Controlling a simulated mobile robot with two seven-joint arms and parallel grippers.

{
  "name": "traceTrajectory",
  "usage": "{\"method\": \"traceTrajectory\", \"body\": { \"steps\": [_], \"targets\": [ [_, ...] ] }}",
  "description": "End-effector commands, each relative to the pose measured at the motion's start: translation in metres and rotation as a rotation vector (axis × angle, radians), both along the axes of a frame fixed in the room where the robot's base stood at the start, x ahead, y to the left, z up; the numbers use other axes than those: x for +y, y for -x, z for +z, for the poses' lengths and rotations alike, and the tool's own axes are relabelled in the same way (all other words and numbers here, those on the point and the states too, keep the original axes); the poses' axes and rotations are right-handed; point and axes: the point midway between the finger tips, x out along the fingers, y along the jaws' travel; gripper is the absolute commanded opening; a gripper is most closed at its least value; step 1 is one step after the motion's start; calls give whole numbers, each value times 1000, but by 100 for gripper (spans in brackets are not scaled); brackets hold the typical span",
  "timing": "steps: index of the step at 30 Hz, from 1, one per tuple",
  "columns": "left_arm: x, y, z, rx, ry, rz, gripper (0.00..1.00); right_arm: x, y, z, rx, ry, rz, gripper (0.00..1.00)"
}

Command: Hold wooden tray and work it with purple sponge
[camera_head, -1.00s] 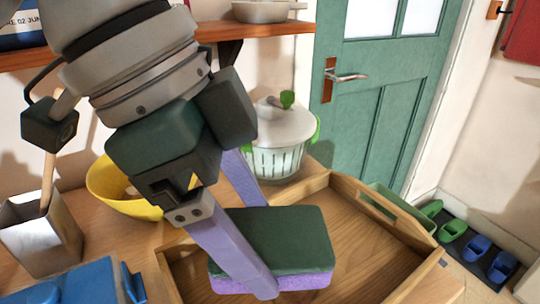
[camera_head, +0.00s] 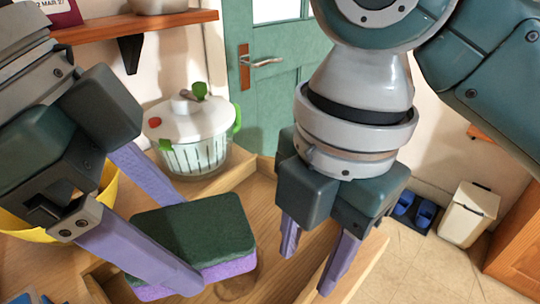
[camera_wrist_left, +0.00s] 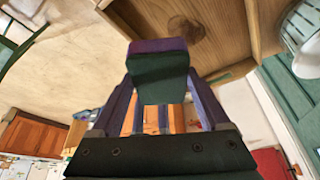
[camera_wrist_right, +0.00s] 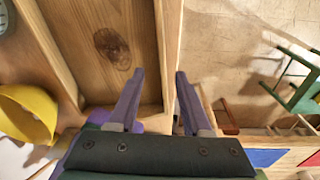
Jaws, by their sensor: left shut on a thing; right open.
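The purple sponge (camera_head: 200,225), with a dark green top layer, is held between the fingers of my left gripper (camera_head: 190,232), over the tray. It also shows in the left wrist view (camera_wrist_left: 160,75). The wooden tray (camera_head: 350,285) lies below, partly hidden by both grippers and the sponge. A dark round stain (camera_wrist_right: 112,48) marks its floor. My right gripper (camera_head: 308,266) is open and empty at the tray's right side. In the right wrist view the tray's wall (camera_wrist_right: 168,35) runs between the open fingers; whether they touch it is unclear.
A white salad spinner (camera_head: 192,135) with green handles stands behind the tray. A yellow bowl (camera_wrist_right: 30,112) is at the left. A shelf (camera_head: 135,28) is above at the back left. A green door (camera_head: 275,95) and a pale bin (camera_head: 468,212) stand beyond. A green stool (camera_wrist_right: 295,85) is on the floor.

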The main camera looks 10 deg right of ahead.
Motion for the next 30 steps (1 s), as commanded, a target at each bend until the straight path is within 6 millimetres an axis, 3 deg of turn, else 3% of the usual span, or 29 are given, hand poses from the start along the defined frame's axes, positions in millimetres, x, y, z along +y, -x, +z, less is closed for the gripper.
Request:
{"method": "traceTrajectory", "body": {
  "steps": [5,10,24,30],
  "targets": [
    [0,0,0,0,0,0,35,-10,-11,11,12,65,149,49],
    [0,0,0,0,0,0,35,-11,-12,3,20,72,180,49],
    [0,0,0,0,0,0,35,-12,-12,-84,19,75,177,49],
    [0,0,0,0,0,0,35,-12,-13,-103,16,76,177,49]
  ]
}}
